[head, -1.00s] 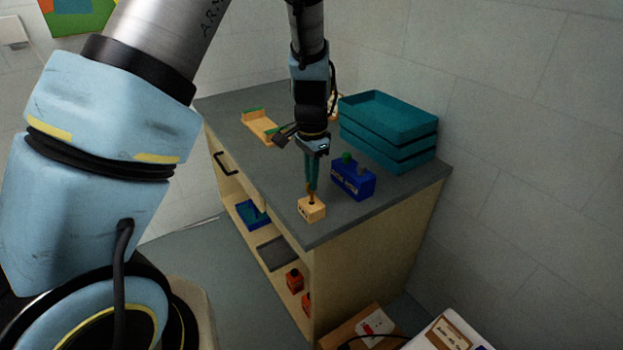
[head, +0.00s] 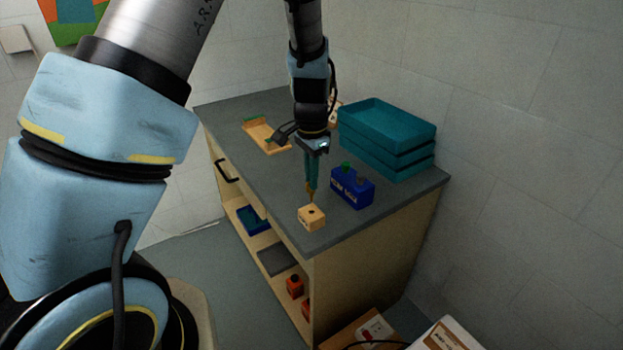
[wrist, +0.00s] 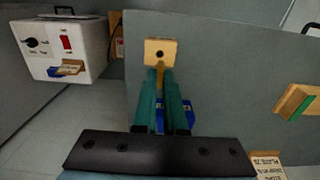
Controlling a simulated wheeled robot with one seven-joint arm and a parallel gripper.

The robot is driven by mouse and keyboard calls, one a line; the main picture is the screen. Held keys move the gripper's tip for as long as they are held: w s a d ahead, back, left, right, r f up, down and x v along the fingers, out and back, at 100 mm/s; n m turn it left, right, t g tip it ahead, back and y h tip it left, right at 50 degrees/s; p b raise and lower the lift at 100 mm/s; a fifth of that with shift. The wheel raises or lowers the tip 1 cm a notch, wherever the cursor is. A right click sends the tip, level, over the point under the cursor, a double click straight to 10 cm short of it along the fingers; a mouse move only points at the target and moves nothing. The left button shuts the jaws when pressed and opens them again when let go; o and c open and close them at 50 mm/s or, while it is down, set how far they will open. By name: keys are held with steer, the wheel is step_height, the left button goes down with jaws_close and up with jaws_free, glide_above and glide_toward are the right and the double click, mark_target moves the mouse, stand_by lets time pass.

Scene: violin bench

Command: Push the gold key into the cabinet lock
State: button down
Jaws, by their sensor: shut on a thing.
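The cabinet lock looks to be the small beige block (head: 309,222) with a dark round hole in its top, near the front corner of the bench. The block also shows in the wrist view (wrist: 152,45), hole facing me. My gripper (head: 310,184) has teal fingers pointing down, shut on the gold key (head: 308,192). In the head view the key's lower end shows just behind the block's hole, and the hole is uncovered. In the wrist view the key (wrist: 160,72) shows small between the fingertips, just below the hole. The exact gap between key and block is unclear.
A blue box (head: 352,190) with a green piece on top stands close right of my gripper. Stacked teal trays (head: 390,135) stand behind it. A wooden tray (head: 262,134) lies at the bench's far left. The grey bench top (head: 250,110) is otherwise fairly clear.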

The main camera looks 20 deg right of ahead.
steer(key=shift+r+p, duration=1.5)
steer(key=shift+r, duration=0.9)
